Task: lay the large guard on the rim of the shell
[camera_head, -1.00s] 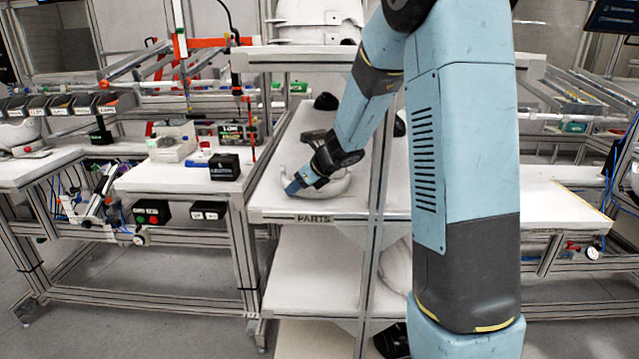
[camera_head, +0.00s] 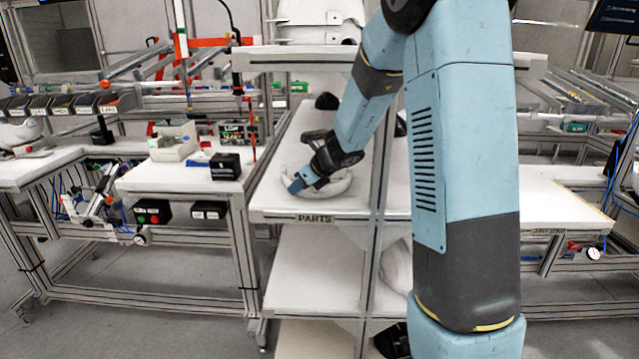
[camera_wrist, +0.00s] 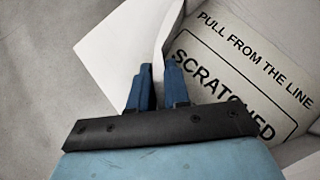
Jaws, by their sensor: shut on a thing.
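My gripper (camera_head: 291,188) is low over the shelf marked PARTS in the head view. A white curved piece (camera_head: 335,185), which looks like the large guard, shows beside and behind it, partly hidden by my wrist. In the wrist view my gripper's blue fingers (camera_wrist: 158,72) are closed on the thin white edge (camera_wrist: 161,42) of a piece, seemingly this guard. Most of the piece is out of that view. A rounded white object (camera_head: 18,132) on the far-left table may be the shell, but it is small and cut off by the picture edge.
The PARTS shelf (camera_head: 275,214) has upright posts at its right and more shelves below. A black box (camera_head: 225,167) and a light bin (camera_head: 173,142) stand on the table to the left. The wrist view shows a sign reading SCRATCHED (camera_wrist: 222,95).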

